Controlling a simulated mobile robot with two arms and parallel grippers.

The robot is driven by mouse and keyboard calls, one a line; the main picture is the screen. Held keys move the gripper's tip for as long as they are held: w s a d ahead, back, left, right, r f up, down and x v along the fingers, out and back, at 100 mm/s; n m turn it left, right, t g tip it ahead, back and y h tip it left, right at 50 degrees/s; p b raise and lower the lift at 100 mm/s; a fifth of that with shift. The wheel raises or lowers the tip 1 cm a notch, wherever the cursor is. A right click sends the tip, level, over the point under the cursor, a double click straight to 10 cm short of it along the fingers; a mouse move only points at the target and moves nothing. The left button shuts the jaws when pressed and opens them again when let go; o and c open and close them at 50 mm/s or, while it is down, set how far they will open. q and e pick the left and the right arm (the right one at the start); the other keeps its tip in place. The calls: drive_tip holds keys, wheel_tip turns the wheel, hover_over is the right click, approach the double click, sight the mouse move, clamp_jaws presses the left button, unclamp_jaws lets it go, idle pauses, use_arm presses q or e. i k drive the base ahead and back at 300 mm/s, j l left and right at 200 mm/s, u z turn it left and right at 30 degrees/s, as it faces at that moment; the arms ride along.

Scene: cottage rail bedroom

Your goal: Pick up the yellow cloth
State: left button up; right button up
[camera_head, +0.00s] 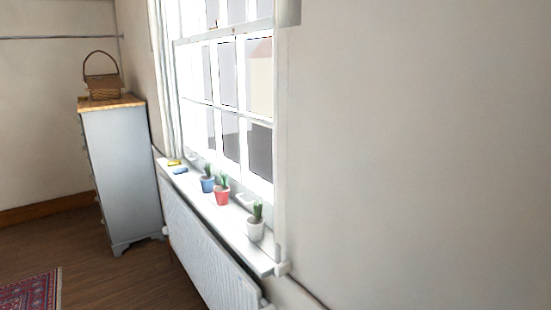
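A small yellow item (174,162), which looks like the yellow cloth, lies at the far end of the white window sill (236,238). A small blue item (181,171) lies just nearer on the sill, close to the yellow one. Both are too small to make out folds or texture. Neither of my grippers is in view.
Potted plants in a blue pot (207,185), a red pot (222,197) and a white pot (255,230) stand along the sill. A radiator (205,250) is below it. A grey dresser (122,175) with a wicker basket (104,89) stands beyond.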

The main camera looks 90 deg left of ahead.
sight(172, 163)
drive_tip(key=u, duration=2)
